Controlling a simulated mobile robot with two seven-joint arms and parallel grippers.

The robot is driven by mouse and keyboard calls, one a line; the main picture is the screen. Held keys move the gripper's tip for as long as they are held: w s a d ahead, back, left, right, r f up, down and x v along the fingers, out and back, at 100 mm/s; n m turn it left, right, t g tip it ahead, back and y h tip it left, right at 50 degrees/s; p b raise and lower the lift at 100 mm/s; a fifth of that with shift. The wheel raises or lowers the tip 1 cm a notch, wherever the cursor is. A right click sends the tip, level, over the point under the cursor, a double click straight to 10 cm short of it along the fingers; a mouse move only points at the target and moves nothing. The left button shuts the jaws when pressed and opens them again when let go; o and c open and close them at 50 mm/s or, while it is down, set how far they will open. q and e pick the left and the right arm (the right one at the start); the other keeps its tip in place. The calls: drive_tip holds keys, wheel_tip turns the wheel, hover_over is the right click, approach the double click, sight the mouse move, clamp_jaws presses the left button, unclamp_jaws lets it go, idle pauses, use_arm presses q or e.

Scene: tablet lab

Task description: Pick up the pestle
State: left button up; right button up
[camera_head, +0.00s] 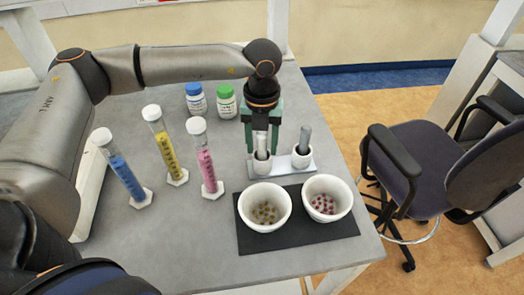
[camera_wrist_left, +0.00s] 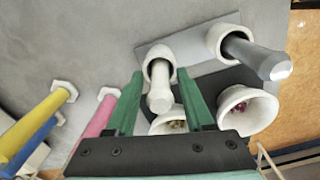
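A white pestle (camera_head: 261,147) stands in the left cup (camera_head: 262,165) of a small white holder. A grey pestle (camera_head: 304,140) stands in the right cup (camera_head: 302,158). My left gripper (camera_head: 262,150) points down over the left cup, its green fingers on either side of the white pestle. In the left wrist view, the white pestle (camera_wrist_left: 160,95) shows between the two spread fingers, with gaps on both sides. The grey pestle (camera_wrist_left: 255,56) lies off to the right, outside the fingers. My right gripper is not in view.
Two white mortars with pellets, left (camera_head: 264,207) and right (camera_head: 328,198), sit on a dark mat (camera_head: 300,234) in front of the holder. Blue (camera_head: 121,170), yellow (camera_head: 166,150) and pink (camera_head: 205,160) cylinders stand left. Two bottles (camera_head: 196,101) (camera_head: 225,103) stand behind.

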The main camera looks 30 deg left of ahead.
use_arm(q)
clamp_jaws()
drive_tip(key=shift+r, duration=0.1)
idle(0.4)
